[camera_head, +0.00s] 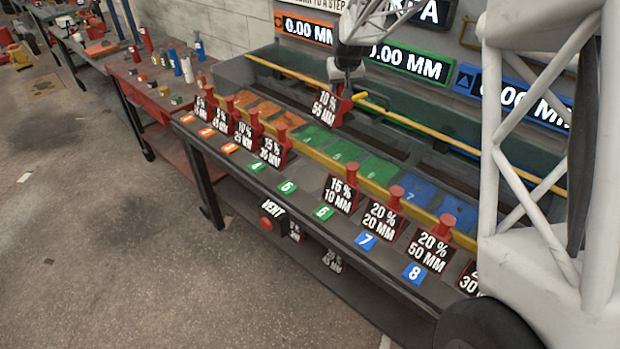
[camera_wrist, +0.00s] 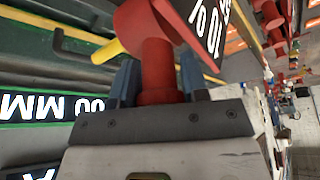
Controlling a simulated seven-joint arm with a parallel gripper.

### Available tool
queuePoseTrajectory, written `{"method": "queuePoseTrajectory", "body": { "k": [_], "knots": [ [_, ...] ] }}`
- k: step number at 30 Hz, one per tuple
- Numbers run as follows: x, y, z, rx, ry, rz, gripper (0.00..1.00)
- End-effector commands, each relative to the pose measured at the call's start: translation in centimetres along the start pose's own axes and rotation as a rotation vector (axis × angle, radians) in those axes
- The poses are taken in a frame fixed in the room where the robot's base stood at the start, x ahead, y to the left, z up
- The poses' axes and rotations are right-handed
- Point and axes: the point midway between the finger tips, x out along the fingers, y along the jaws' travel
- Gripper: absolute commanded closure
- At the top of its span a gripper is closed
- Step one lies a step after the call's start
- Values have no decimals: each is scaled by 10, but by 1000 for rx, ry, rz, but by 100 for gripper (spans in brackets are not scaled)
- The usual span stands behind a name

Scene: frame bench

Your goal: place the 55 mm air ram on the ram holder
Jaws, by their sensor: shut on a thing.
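My gripper (camera_head: 347,76) hangs over the bench, below the green-framed display. It is shut on the red stem of an air ram (camera_head: 328,104) with a black label that seems to read 10 % 55 MM. The ram hangs above the bench top, close to the yellow bar in this view. In the wrist view the red stem (camera_wrist: 158,70) sits between my two blue-grey fingers, and part of the label shows at upper right. I cannot tell for certain which part is the ram holder; a long rack rail (camera_head: 310,152) carries other rams.
Several labelled red rams stand along the front, including one marked 15 % 10 MM (camera_head: 342,194) and one marked 20 % 50 MM (camera_head: 430,247). A yellow bar (camera_head: 415,125) runs behind. A red side table (camera_head: 150,85) holds coloured items.

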Motion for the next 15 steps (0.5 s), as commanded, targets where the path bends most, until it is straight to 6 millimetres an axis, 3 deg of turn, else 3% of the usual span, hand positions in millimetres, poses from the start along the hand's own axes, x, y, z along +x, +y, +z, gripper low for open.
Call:
{"method": "queuePoseTrajectory", "body": {
  "k": [6,15],
  "knots": [
    [9,-38,20,-88,9,-38,100],
    [52,-80,64,-177,-5,-72,100]
  ]
}}
